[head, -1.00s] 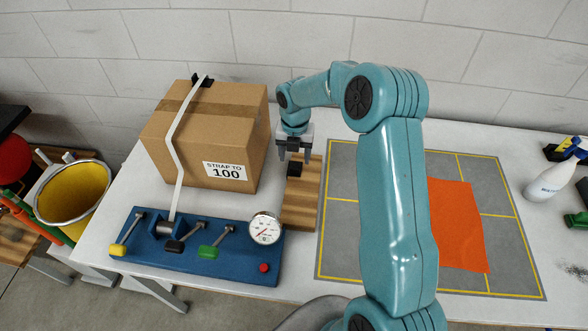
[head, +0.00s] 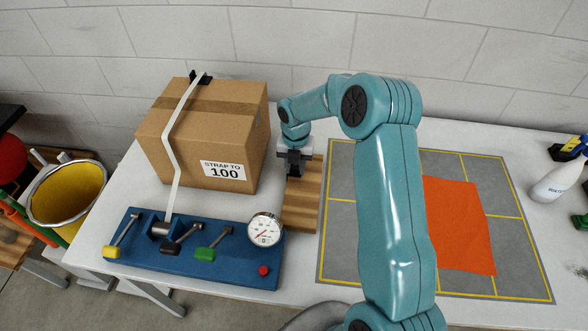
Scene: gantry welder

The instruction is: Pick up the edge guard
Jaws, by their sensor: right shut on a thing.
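My right gripper (head: 294,161) points down over the wooden block (head: 301,205), beside the right side of the cardboard box. It is shut on the small black edge guard, which is mostly hidden by the jaws. I cannot tell whether the guard still touches the block. Another black guard (head: 199,77) sits on the box's top back edge, at the white strap (head: 170,130). My left gripper is not in view.
The cardboard box (head: 216,140) stands left of the gripper. A blue tensioner panel (head: 190,262) with levers and a round gauge (head: 264,230) is in front. An orange cloth (head: 459,225) lies on the grey mat (head: 342,215).

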